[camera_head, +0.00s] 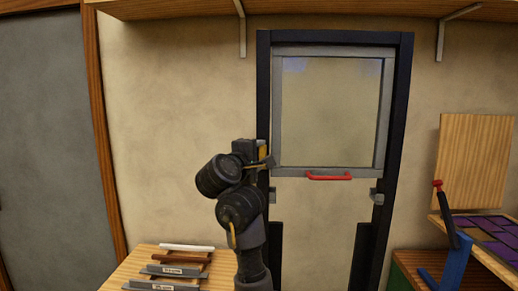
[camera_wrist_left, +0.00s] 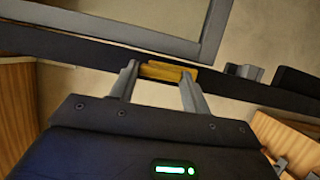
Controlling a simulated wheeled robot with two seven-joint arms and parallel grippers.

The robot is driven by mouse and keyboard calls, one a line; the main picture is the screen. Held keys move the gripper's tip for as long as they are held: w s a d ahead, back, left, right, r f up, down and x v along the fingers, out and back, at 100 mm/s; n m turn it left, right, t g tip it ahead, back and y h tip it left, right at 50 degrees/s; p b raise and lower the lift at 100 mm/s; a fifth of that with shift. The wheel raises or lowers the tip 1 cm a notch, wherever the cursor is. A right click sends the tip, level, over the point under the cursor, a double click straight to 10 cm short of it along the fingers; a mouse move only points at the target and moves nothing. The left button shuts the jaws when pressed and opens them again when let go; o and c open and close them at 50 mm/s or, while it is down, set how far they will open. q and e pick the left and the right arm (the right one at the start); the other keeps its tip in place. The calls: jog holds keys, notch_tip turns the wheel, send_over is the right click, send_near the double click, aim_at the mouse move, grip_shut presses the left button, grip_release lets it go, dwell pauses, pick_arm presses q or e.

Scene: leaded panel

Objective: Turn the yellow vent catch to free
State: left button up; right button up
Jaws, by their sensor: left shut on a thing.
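The yellow vent catch (camera_head: 262,147) is on the left black post of the frame, mostly hidden behind my left gripper (camera_head: 264,162) in the head view. In the left wrist view the catch (camera_wrist_left: 168,72) is a short yellow bar lying along the black post. My left gripper (camera_wrist_left: 160,75) is shut on it, with one finger at each end. The grey-framed sash (camera_head: 277,120) with a clear pane stands beside it, with a red handle (camera_head: 328,177) on its bottom rail. My right gripper is not in view.
A grey bracket (camera_head: 376,197) sits on the right post. A wooden bench (camera_head: 128,267) with several bars is at lower left. At right are a red-tipped black lever (camera_head: 446,215) on a blue base and a tray of purple panes (camera_head: 490,232). A shelf (camera_head: 330,8) runs above.

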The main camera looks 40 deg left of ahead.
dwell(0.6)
pick_arm(q)
jog(key=o, duration=1)
jog(key=b+v, duration=0.1)
jog(key=v, duration=0.9)
jog(key=shift+s, duration=0.35)
jog(key=shift+d, duration=0.1)
